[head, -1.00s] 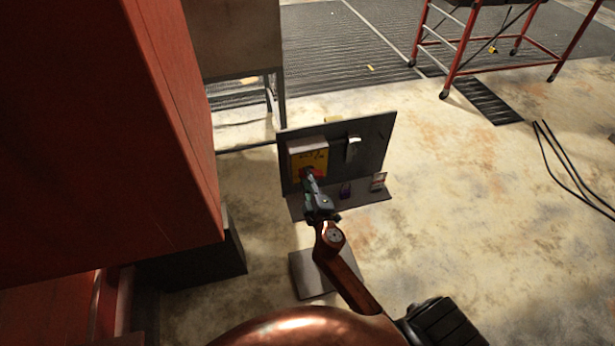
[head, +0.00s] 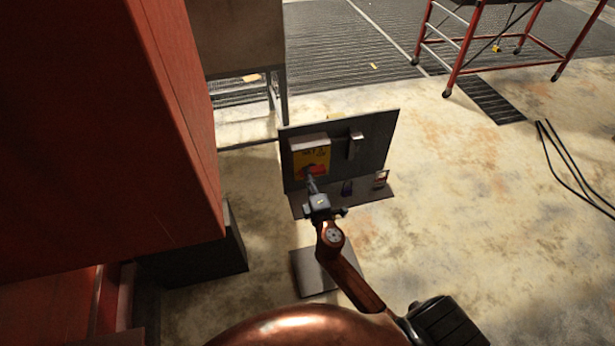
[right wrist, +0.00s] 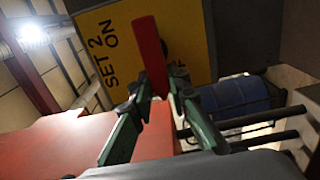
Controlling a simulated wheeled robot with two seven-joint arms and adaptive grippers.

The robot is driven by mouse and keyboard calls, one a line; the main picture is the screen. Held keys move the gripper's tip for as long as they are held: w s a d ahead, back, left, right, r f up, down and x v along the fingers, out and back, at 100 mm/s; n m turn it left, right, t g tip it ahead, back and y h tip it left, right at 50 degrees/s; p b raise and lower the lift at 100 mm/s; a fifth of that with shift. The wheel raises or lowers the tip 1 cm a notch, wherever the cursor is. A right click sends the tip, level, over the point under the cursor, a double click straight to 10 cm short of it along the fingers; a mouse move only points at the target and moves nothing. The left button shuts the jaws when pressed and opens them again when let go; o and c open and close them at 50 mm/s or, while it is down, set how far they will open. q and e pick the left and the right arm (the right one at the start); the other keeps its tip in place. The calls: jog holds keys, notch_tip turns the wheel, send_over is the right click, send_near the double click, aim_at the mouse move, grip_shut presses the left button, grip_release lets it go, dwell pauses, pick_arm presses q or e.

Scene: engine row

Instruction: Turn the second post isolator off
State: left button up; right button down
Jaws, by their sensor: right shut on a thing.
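The post isolator is a yellow-fronted box (head: 316,156) on an upright dark panel, with a red handle (head: 316,170) low on its face. In the right wrist view the yellow face (right wrist: 112,45) reads "SET 2 ON", turned sideways. The red handle (right wrist: 150,50) there lies along the line of the lettering. My right gripper (head: 312,181) is at the handle. Its green-and-dark fingertips (right wrist: 158,88) are shut on the handle's near end, one on each side. Part of the lettering beyond the handle is hidden. My left gripper is not in view.
The dark panel (head: 375,140) carries a grey lever-like fitting (head: 355,145). A purple padlock (head: 347,187) and a small tag card (head: 381,178) are at its base shelf (head: 330,202). A large red housing (head: 100,140) fills the left. Open floor (head: 470,230) lies to the right.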

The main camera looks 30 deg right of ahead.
jog(key=shift+f, duration=0.1)
jog(key=c, duration=1.8)
grip_release()
jog(key=shift+c, duration=0.2)
jog(key=v, duration=1.2)
